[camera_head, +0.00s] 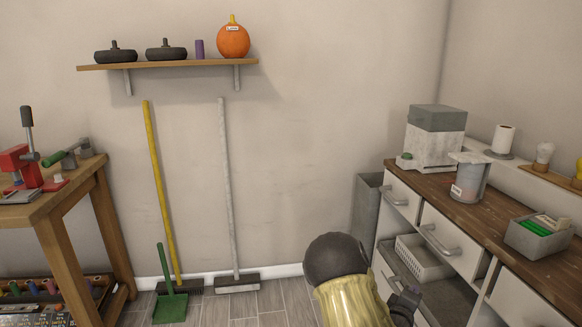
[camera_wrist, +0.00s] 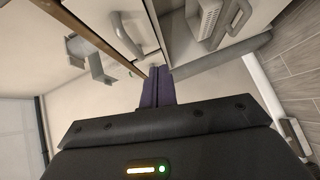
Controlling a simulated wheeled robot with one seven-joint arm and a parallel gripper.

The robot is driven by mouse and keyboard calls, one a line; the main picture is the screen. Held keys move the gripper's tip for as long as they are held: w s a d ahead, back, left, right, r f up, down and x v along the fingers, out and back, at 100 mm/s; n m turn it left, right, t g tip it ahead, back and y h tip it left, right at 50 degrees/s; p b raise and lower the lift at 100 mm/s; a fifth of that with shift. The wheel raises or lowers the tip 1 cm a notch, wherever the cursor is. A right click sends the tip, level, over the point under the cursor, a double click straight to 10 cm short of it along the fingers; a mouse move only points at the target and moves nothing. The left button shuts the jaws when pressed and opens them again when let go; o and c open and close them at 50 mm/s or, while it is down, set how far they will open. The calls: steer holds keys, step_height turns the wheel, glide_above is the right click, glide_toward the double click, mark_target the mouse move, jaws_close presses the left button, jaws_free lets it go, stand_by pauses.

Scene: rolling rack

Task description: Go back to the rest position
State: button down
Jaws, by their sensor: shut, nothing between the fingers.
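My gripper shows in the wrist view (camera_wrist: 157,86), its two dark purple fingers shut together with nothing between them. The fingers point toward the wall and the white cabinet fronts. In the head view my arm, with a dark rounded joint and a yellowish link, rises from the bottom edge in front of the cabinet. The fingertips cannot be made out there.
A white cabinet (camera_head: 485,262) with a wooden top stands at right; a white basket (camera_head: 425,258) sits low in it. A grey bin (camera_head: 366,215) is beside it. A workbench (camera_head: 45,210) stands at left. Brooms lean under the shelf (camera_head: 170,65).

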steer(key=s+a+m+g+y, duration=0.6)
steer(key=s+a, duration=0.3)
steer(key=a, duration=0.3)
steer(key=s+a+r+m+g+y, duration=0.15)
steer(key=s+a, duration=0.25)
steer(key=s, duration=0.4)
steer(key=s+a+r+m+g+y, duration=0.1)
steer(key=s+a+r+g+y, duration=0.25)
steer(key=s, duration=0.45)
step_height(320, 180, up, 28)
steer(key=p, duration=2.8)
steer(key=shift+w+a+t+h, duration=0.15)
steer(key=shift+a+t+h, duration=0.15)
steer(key=shift+t, duration=0.1)
